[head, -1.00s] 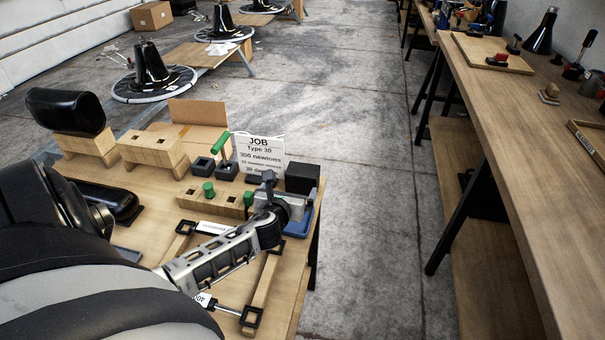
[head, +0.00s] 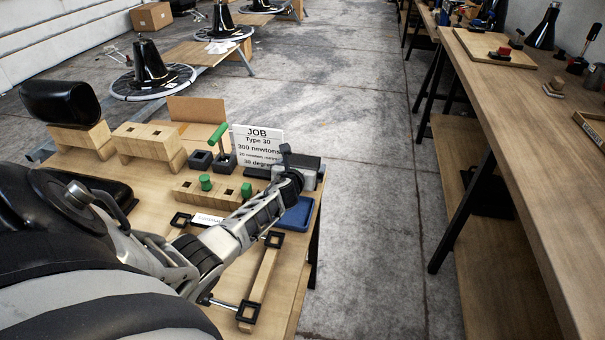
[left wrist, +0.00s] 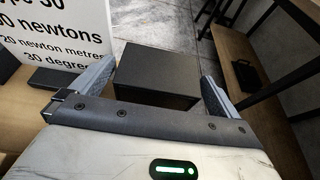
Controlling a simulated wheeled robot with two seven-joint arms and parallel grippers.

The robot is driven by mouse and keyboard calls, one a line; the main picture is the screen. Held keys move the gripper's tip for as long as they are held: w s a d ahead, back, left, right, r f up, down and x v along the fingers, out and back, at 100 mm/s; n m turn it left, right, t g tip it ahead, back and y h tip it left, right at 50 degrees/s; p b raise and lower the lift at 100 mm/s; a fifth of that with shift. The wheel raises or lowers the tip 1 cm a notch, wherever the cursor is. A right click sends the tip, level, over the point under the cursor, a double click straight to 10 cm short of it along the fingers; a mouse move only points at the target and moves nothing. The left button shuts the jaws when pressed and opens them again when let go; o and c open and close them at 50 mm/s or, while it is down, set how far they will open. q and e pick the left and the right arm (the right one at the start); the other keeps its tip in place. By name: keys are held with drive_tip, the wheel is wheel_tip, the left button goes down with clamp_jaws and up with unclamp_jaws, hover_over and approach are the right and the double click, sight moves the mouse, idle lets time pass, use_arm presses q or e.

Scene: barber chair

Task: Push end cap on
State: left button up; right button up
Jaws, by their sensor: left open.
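I cannot tell which piece is the end cap. My left gripper (head: 304,166) is at the table's far right corner, beyond the blue tray (head: 297,214). In the left wrist view its open fingers stand either side of a black box (left wrist: 156,76); I cannot tell whether they touch it. In the head view my gripper mostly hides this box. My right gripper is not in view.
A wooden block with green pegs (head: 213,193) and a white job card (head: 257,146) stand near my left arm. Two wooden stands (head: 145,142) are at the back left. A long workbench (head: 510,130) is on the right, with open floor (head: 375,190) between.

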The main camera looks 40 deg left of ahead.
use_arm(q)
drive_tip(key=c, duration=0.9)
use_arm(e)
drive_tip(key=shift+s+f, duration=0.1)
use_arm(q)
drive_tip(key=shift+r, duration=0.15)
wheel_tip(320, 180, up, 7)
drive_tip(key=p, duration=0.5)
drive_tip(key=shift+a+r, duration=0.1)
drive_tip(key=shift+r, duration=5.35)
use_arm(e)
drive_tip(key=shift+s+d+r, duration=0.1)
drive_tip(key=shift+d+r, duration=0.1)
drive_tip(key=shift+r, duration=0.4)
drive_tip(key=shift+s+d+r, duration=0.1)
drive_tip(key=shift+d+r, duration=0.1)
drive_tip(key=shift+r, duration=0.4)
